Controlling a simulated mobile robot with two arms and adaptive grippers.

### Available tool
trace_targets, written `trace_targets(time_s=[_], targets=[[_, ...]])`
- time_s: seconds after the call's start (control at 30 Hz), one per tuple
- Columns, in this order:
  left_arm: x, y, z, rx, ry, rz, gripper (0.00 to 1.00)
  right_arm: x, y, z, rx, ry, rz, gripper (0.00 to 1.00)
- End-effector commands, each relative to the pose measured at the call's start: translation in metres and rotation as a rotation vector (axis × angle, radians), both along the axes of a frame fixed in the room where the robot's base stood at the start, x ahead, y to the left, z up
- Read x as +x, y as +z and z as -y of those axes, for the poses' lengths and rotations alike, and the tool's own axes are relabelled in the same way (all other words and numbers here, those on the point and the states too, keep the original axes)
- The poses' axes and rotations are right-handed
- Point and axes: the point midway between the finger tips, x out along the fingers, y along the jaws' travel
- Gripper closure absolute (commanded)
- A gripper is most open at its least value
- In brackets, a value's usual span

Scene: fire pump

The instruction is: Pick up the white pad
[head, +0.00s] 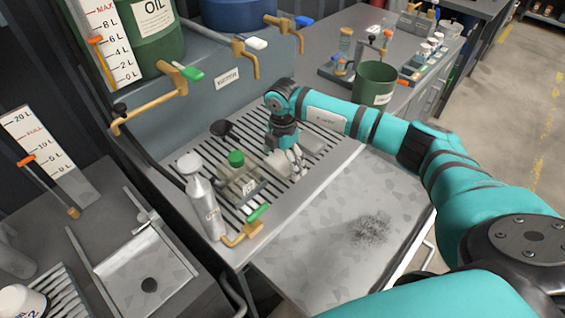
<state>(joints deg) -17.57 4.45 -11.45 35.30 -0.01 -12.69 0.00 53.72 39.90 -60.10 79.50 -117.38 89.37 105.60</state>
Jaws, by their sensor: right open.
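My right gripper (293,163) points down over the slatted drain grate, its fingers low and apart. A pale, flat pad-like block (275,164) lies on the grate just left of the fingers. I cannot tell which of the two is the white pad, nor whether the fingers touch either one. My left gripper is not in view.
A square can with a green cap (238,176) and a grey bottle (205,205) stand left on the grate (262,202). Brass taps (160,95) hang above. A green cup (374,84) stands behind my right arm. The stained grey worktop (340,225) in front is clear.

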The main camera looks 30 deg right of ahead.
Motion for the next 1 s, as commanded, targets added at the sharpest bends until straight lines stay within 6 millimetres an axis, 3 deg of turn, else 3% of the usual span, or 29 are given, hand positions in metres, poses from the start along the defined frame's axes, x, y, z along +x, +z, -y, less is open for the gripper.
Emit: trace_targets(time_s=[0.1, 0.4, 0.73, 1.0], targets=[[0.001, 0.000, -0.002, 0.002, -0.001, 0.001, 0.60, 0.000, 0.000, 0.000, 0.000, 0.000, 0.000, 0.01], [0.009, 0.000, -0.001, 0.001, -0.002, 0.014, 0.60, 0.000, 0.000, 0.000, 0.000, 0.000, 0.000, 0.40], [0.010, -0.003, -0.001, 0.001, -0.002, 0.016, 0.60, 0.001, 0.010, 0.000, 0.001, 0.000, 0.003, 0.40], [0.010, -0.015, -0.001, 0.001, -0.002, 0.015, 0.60, 0.001, 0.061, 0.000, 0.000, 0.000, 0.005, 0.40]])
